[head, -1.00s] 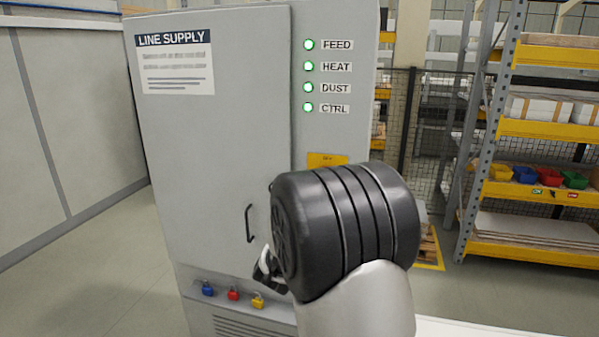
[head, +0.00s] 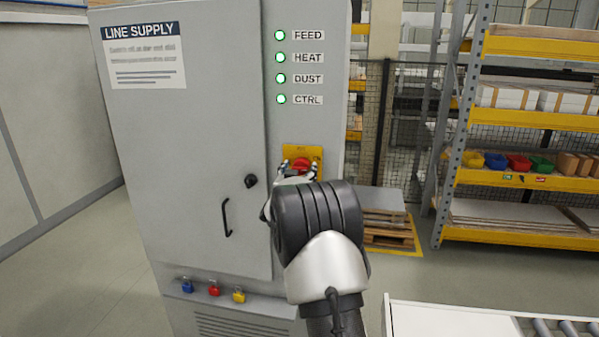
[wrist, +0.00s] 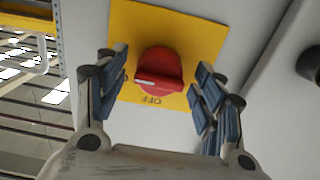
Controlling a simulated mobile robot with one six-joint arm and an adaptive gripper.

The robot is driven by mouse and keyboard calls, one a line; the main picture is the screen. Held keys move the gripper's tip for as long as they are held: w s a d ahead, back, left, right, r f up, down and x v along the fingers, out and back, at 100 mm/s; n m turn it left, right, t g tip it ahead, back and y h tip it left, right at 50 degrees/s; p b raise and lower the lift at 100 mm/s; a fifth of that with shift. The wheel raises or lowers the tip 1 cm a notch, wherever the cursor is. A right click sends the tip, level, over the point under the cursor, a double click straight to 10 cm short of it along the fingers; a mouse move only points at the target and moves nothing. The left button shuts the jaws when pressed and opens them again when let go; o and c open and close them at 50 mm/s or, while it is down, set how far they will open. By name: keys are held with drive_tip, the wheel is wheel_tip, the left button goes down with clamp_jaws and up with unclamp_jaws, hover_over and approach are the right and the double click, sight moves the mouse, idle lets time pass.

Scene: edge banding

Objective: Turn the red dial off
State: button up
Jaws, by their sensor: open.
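The red dial (wrist: 160,71) sits on a yellow plate (wrist: 205,32) on the grey cabinet's front. A pale mark shows on the dial's grip bar, and the word OFF is printed on the plate and appears upside down in the wrist view. The dial also shows in the head view (head: 301,164), partly hidden by my gripper. My gripper (wrist: 160,82) is open, with one finger on each side of the dial and a visible gap to each. Whether the fingertips reach the dial's depth I cannot tell.
The grey cabinet (head: 190,130) has four lit green lamps (head: 280,67), a black handle (head: 227,217) and a keyhole knob (head: 251,181). Blue, red and yellow padlocks (head: 214,289) hang low on it. A roller conveyor (head: 545,328) stands at the lower right.

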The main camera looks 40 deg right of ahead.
drive_tip(key=shift+w+d, duration=0.1)
drive_tip(key=c, duration=1)
drive_tip(key=shift+c, duration=0.2)
